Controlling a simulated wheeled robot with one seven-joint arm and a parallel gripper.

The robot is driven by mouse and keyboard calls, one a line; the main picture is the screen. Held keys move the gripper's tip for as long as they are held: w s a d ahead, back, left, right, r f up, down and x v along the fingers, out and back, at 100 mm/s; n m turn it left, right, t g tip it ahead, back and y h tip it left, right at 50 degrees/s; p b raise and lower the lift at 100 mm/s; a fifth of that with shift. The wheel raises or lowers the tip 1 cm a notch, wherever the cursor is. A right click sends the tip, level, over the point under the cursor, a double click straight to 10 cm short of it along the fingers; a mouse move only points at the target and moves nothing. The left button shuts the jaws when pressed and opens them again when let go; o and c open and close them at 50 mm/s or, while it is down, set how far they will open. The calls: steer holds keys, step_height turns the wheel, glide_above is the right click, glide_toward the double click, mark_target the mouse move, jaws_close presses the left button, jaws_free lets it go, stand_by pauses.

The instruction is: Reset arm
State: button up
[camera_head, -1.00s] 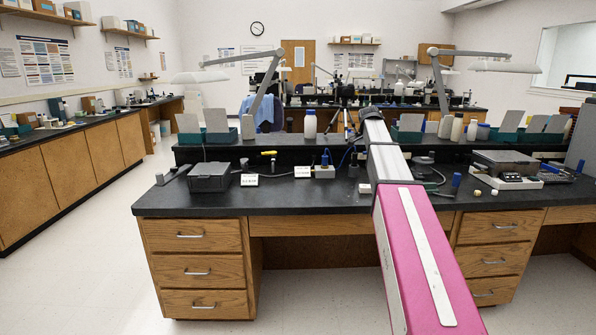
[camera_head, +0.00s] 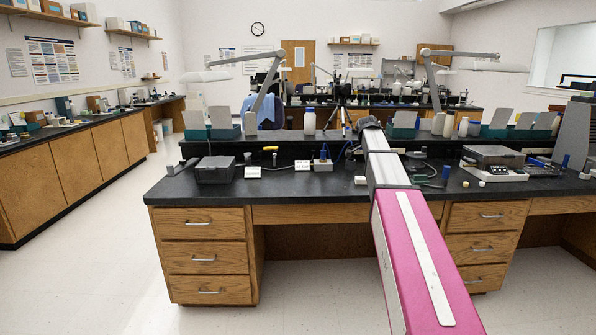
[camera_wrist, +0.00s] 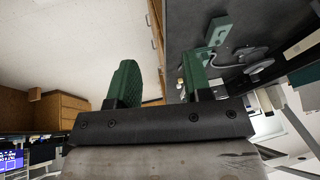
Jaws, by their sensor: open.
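My arm, with a pink segment and a grey segment, stretches forward over the bench in the head view. Its end hides my gripper there. In the wrist view my gripper (camera_wrist: 158,85) shows two green fingers spread apart, with nothing between them. The picture is turned, with the dark bench top on its right side and the floor and wooden cabinets on its left.
The black bench top (camera_head: 330,185) lies under my arm. A dark grey box (camera_head: 215,170) and a blue-topped device (camera_head: 323,161) stand left of the arm. A scale-like instrument (camera_head: 492,165) stands right. White floor (camera_head: 90,260) is open at the left.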

steer(key=s+a+f+n+y, duration=0.1)
steer(key=s+a+f+n, duration=0.25)
steer(key=s+f, duration=0.5)
steer(key=s+a+f+n+y, duration=0.1)
steer(key=s+a+f+n, duration=0.3)
steer(key=f, duration=0.7)
steer(key=s+a+f+n+g+y, duration=0.1)
steer(key=s+a+f+n, duration=0.2)
steer(key=s+f, duration=0.5)
steer(key=s+a+f+n+g+y, duration=0.1)
steer(key=s+a+f+n, duration=0.2)
steer(key=s, duration=1)
step_height(320, 180, down, 5)
steer(key=n, duration=0.3)
steer(key=shift+s, duration=0.25)
steer(key=shift+f, duration=0.1)
